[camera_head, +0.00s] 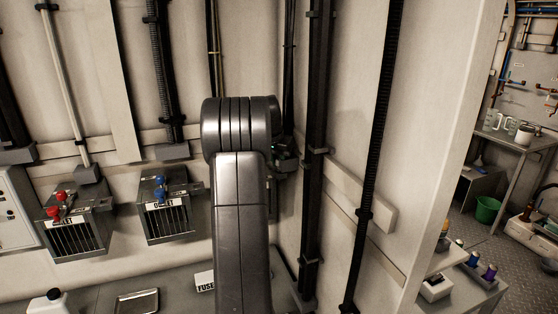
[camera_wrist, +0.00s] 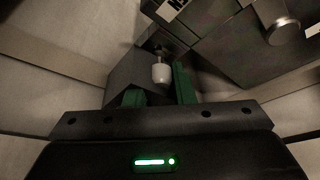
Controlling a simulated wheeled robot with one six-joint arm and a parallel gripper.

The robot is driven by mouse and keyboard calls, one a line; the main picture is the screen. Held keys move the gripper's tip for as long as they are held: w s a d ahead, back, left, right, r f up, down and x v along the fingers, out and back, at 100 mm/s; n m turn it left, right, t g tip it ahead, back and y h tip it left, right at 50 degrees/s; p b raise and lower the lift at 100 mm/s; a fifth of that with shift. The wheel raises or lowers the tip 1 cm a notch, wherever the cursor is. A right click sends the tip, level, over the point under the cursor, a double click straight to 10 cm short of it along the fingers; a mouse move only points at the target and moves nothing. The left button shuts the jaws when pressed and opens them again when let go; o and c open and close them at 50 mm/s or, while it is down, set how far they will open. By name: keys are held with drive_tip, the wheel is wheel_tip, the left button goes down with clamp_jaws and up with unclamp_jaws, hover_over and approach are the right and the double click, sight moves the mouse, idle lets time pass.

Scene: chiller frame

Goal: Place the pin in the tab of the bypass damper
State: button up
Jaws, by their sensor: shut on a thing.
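In the wrist view my gripper (camera_wrist: 160,84) shows its green finger pads, shut on a small pale piece with a rounded end, which I take for the pin (camera_wrist: 161,73). The pin's far end is hidden against a dark boxy part. A dark grey housing (camera_wrist: 225,45) with a round metal knob (camera_wrist: 283,32) fills the upper right of the wrist view; I cannot tell whether it is the bypass damper. No tab can be made out clearly. In the head view my arm covers the middle, and the gripper and pin cannot be made out.
In the head view, a grille box with red handles (camera_head: 72,238) and one with blue handles (camera_head: 168,217) hang on the left wall. Black vertical pipes (camera_head: 317,150) stand right of my arm.

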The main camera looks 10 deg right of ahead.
drive_tip(key=shift+f, duration=0.1)
drive_tip(key=shift+f+b, duration=0.3)
drive_tip(key=shift+f, duration=0.2)
drive_tip(key=o, duration=0.9)
drive_tip(key=shift+a+f, duration=0.1)
drive_tip(key=shift+o, duration=0.2)
drive_tip(key=shift+f, duration=0.1)
drive_tip(key=shift+s+f, duration=0.1)
drive_tip(key=shift+r, duration=0.25)
drive_tip(key=v, duration=1.3)
drive_tip(key=shift+w+d+r+b, duration=0.2)
drive_tip(key=shift+w+d+b, duration=0.05)
drive_tip(key=shift+w+b, duration=0.1)
